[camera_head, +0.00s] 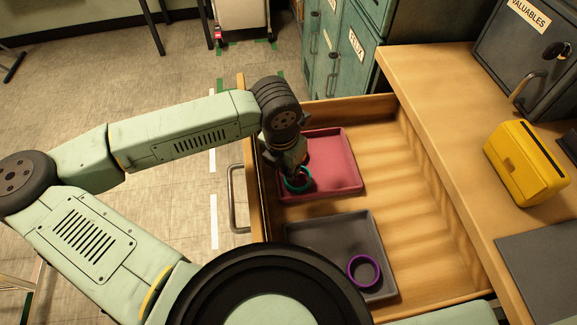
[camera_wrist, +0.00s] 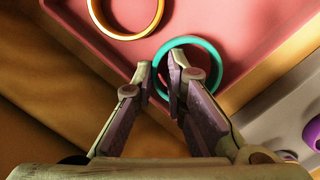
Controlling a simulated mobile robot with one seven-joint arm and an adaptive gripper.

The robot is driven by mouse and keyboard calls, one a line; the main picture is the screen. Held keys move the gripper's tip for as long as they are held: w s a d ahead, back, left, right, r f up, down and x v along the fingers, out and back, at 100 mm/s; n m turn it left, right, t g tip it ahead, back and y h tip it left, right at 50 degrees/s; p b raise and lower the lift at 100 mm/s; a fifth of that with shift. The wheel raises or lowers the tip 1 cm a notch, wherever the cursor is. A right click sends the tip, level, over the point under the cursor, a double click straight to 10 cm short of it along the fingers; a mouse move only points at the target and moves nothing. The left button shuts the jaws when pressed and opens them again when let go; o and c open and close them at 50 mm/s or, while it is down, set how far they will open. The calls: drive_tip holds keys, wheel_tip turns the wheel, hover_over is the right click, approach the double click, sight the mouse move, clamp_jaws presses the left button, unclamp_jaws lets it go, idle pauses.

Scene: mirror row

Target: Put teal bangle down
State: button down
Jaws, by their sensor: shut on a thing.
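The teal bangle (camera_head: 300,190) is in my gripper (camera_head: 294,172), over the near left part of the pink tray (camera_head: 337,160) in the open drawer. In the wrist view my gripper (camera_wrist: 160,68) has its two fingers close together on the near left side of the teal bangle (camera_wrist: 193,39). The pink tray (camera_wrist: 235,28) lies beneath. Whether the bangle touches the tray floor, I cannot tell. An orange bangle (camera_wrist: 122,37) lies in the pink tray, just left of the teal one; my gripper and arm hide it in the head view.
A grey tray (camera_head: 375,235) nearer in the drawer holds a purple bangle (camera_head: 350,275). Bare drawer floor (camera_head: 415,215) lies right of the trays. A yellow box (camera_head: 515,165) and a dark valuables box (camera_head: 520,60) stand on the wooden top at right. The pink tray's right side is clear.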

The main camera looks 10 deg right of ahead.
sight(284, 177)
drive_tip(key=shift+f, duration=0.4)
drive_tip(key=shift+f+b, duration=0.2)
drive_tip(key=shift+b, duration=0.15)
drive_tip(key=c, duration=1.9)
unclamp_jaws()
drive_tip(key=shift+r, duration=0.1)
drive_tip(key=shift+r, duration=0.1)
drive_tip(key=shift+r+p, duration=0.2)
drive_tip(key=shift+p, duration=0.25)
wheel_tip(284, 177, up, 12)
drive_tip(key=s+a+b, duration=0.1)
drive_tip(key=shift+f+b, duration=0.25)
drive_tip(key=shift+b, duration=0.1)
drive_tip(key=shift+s+a, duration=0.1)
